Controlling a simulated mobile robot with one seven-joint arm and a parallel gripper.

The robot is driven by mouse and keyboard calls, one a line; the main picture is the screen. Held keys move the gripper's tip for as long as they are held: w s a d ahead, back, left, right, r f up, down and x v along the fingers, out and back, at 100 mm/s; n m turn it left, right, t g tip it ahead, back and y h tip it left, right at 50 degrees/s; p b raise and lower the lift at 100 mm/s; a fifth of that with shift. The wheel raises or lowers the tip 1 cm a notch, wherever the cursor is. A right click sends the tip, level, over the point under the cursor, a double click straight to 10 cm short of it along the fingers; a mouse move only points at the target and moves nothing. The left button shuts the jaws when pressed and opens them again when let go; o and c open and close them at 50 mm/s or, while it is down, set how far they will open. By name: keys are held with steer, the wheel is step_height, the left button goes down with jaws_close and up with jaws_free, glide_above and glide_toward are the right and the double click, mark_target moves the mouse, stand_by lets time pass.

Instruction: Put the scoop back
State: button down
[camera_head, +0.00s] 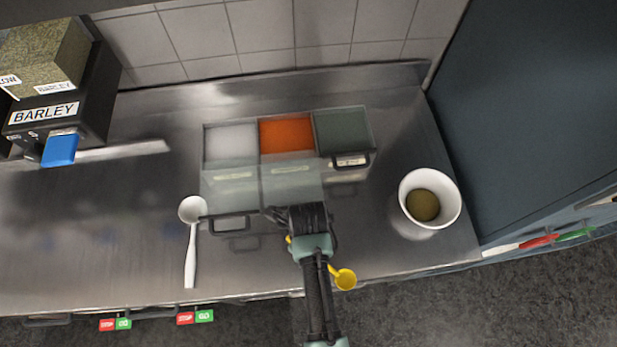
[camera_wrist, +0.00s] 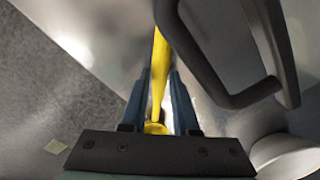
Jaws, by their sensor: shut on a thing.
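A yellow scoop (camera_head: 345,279) is in my gripper (camera_head: 305,220), near the front of the counter. Its bowl shows to the right of my wrist, close to the counter's front edge. In the wrist view the scoop's yellow handle (camera_wrist: 159,60) runs between the two fingers of my gripper (camera_wrist: 157,85), which is shut on it. A bin (camera_head: 203,150) with white, orange and dark green compartments stands just behind my gripper. Clear lids with dark handles extend towards me from the white and orange compartments. My gripper hides part of the middle handle.
A white cup (camera_head: 408,187) with brownish-green contents stands at right. A white ladle (camera_head: 191,255) lies left of the bin. A dark barley dispenser (camera_head: 91,113) stands at back left. A dark handle (camera_wrist: 205,60) is close beside my gripper. The left counter is mostly clear.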

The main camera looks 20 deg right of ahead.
steer(key=c, duration=0.7)
jaws_free()
steer(key=shift+f, duration=0.1)
steer(key=shift+o, duration=0.2)
step_height(320, 180, up, 12)
steer(key=shift+b, duration=0.35)
